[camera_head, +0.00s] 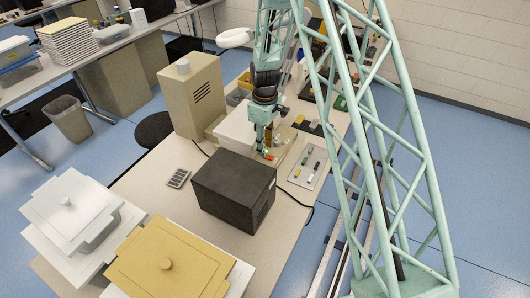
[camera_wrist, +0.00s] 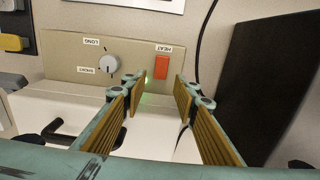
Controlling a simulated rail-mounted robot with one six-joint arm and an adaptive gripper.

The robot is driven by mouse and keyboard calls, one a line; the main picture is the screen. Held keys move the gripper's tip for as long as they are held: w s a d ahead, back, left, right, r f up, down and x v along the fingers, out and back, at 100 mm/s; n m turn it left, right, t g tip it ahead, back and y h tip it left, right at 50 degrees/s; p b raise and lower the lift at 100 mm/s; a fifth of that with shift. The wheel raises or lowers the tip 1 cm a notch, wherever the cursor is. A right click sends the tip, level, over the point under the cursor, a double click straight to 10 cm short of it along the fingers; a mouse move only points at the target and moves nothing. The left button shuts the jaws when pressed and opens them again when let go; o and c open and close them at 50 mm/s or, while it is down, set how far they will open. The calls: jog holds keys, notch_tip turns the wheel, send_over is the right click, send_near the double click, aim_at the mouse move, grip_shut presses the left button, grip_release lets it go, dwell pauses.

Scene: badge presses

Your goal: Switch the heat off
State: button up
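The red HEAT switch (camera_wrist: 161,67) sits on a beige panel (camera_wrist: 70,58) in the wrist view, with its label beside it reading upside down. A small green light (camera_wrist: 147,77) glows beside the switch, partly hidden by a fingertip. My gripper (camera_wrist: 159,88) is open and empty, with its two fingers apart just in front of the switch. I cannot tell whether they touch the panel. In the head view my gripper (camera_head: 267,152) is low beside the white machine (camera_head: 236,127). A grey dial (camera_wrist: 110,64) lies left of the switch, between LONG and SHORT labels.
A large black box (camera_head: 232,190) stands close to my gripper and fills the right of the wrist view (camera_wrist: 258,85). A tall beige unit (camera_head: 190,98) stands behind. A plate with small pieces (camera_head: 309,168) lies to the right. Lidded boxes (camera_head: 165,265) stand at the front left.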

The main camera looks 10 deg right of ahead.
aim_at(267, 156)
jog(key=shift+f, duration=1.8)
jog(key=c, duration=0.9)
jog(key=shift+o, duration=0.2)
jog(key=shift+s+t+y+b, duration=0.1)
jog(key=shift+t+y+b, duration=0.25)
jog(key=shift+b, duration=1.35)
jog(key=shift+s+d+r+t+y+b, duration=0.15)
jog(key=shift+t+y+b, duration=0.3)
jog(key=shift+b, duration=3.5)
jog(key=shift+d+f+t+y+b, duration=0.1)
jog(key=shift+d+t+y+b, duration=0.25)
jog(key=shift+b, duration=3.55)
jog(key=shift+a+r, duration=0.15)
jog(key=o, duration=0.9)
jog(key=shift+c, duration=0.2)
jog(key=shift+r, duration=0.1)
